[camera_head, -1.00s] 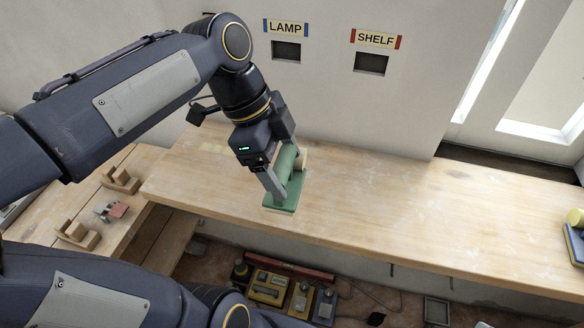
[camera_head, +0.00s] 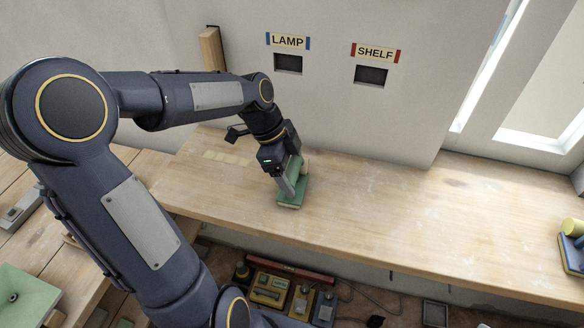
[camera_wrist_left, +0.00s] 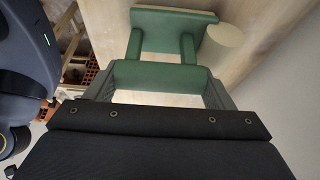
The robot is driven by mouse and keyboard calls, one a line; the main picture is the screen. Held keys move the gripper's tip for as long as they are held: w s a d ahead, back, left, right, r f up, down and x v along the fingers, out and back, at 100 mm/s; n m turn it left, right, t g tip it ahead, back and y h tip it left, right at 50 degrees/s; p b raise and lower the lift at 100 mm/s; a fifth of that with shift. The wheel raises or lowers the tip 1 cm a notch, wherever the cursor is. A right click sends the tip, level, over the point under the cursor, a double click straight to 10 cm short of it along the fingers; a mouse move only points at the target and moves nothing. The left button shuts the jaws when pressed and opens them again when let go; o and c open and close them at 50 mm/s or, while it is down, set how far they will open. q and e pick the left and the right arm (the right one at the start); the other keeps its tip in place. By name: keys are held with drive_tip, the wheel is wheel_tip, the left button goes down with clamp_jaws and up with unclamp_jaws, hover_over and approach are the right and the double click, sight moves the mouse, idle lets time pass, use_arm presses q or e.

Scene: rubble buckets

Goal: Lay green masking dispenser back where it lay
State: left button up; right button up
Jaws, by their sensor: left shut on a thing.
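The green masking dispenser (camera_head: 293,198) is at the long wooden bench, left of its middle in the head view. It is a flat green plate with posts, a handle bar and a cream roll at one side. My left gripper (camera_head: 287,177) is shut on its handle. In the left wrist view, the dispenser's plate (camera_wrist_left: 172,22) lies beyond the handle, and the gripper's fingers (camera_wrist_left: 157,82) flank the handle bar. The cream roll (camera_wrist_left: 224,42) is on the right there. I cannot tell whether the plate touches the bench. My right gripper is not in view.
The wooden bench (camera_head: 400,215) is clear to the right, up to a blue tool with a yellow roll (camera_head: 571,247). Pale rectangles (camera_head: 226,157) show at its left. The wall with LAMP and SHELF signs stands behind. Several tools (camera_head: 285,290) are on the floor in front.

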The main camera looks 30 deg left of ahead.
use_arm(q)
drive_tip(key=shift+f+b, duration=0.35)
drive_tip(key=o, duration=1.1)
drive_tip(key=shift+r, duration=0.1)
